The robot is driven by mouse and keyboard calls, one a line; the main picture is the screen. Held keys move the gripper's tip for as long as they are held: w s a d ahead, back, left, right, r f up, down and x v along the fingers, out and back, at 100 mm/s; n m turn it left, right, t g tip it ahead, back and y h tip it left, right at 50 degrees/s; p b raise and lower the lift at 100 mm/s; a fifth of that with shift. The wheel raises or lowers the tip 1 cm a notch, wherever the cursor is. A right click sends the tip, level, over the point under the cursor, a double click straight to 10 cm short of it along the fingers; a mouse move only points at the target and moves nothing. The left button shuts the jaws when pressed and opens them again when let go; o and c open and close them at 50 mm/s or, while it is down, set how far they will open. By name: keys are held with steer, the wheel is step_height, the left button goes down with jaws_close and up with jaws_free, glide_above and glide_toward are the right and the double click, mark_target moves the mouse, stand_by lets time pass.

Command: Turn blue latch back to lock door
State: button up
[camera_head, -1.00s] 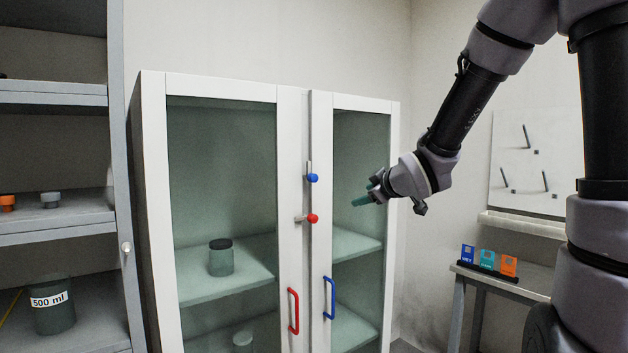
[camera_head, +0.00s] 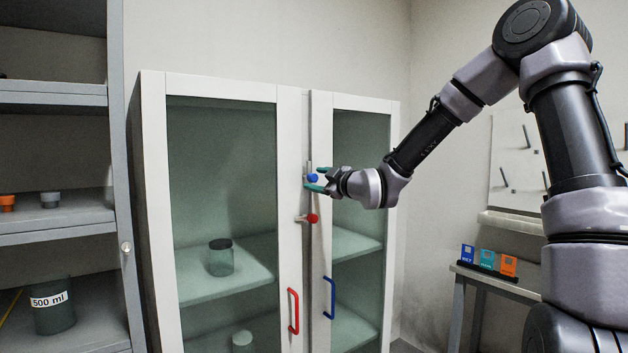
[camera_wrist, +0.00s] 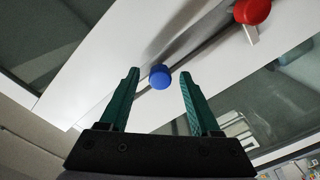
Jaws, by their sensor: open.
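The blue latch (camera_head: 313,178) is a round blue knob on a small metal bar that points up, high on the frame between the two cabinet doors. It also shows in the wrist view (camera_wrist: 160,76). My gripper (camera_head: 318,178) is at the blue latch, with its teal fingers spread. In the wrist view my gripper (camera_wrist: 158,80) has one finger on each side of the blue knob, with a gap to both. The right glass door (camera_head: 360,130) has a blue handle (camera_head: 330,297) and looks closed.
The red latch (camera_head: 312,218) sits just below the blue one, its bar sideways; it also shows in the wrist view (camera_wrist: 252,11). The left door has a red handle (camera_head: 293,311). An open shelf (camera_head: 55,228) stands left, a small table (camera_head: 500,282) right.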

steer(key=shift+x, duration=0.85)
jaws_close()
